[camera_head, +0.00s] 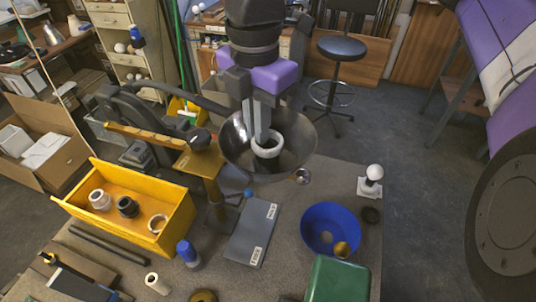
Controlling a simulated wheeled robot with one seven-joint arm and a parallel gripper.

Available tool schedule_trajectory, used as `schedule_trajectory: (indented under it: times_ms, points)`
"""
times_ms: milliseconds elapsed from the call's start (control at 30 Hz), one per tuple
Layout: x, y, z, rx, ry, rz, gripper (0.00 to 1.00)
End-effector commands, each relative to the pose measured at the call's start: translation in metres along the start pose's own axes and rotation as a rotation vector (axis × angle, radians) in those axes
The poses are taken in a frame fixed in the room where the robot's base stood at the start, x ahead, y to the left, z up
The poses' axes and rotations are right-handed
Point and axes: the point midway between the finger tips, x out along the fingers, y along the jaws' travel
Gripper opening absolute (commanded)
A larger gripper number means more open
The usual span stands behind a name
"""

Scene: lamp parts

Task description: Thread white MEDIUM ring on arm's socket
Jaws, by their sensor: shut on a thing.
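My gripper (260,133) points down at the upper middle of the view, its fingers shut on a white ring (267,153). The ring is held over the silver bowl-shaped lamp shade (235,158), in front of its dark inside. The lamp's arm (150,134) is orange-yellow and runs in from the left to a dark joint near the shade's left rim. The arm's socket is hard to make out; the fingers and ring cover the shade's middle. I cannot tell whether the ring is around the socket or only above it.
A yellow bin (175,236) at left holds white and dark rings. A grey box (250,232), a blue bowl (315,213), a green box (338,279) and a white bulb on a stand (373,176) are on the bench. A blue-capped bottle (188,254) stands near the bin.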

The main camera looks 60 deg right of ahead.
Motion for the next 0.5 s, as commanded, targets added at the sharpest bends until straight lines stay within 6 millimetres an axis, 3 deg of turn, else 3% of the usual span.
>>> schedule_trajectory:
  times_ms: [233, 500]
  points:
    - [0.0035, -0.0024, 0.0009, 0.053, 0.002, -0.009, 0.00]
    - [0.0037, -0.0048, 0.0074, 0.360, 0.000, -0.011, 0.00]
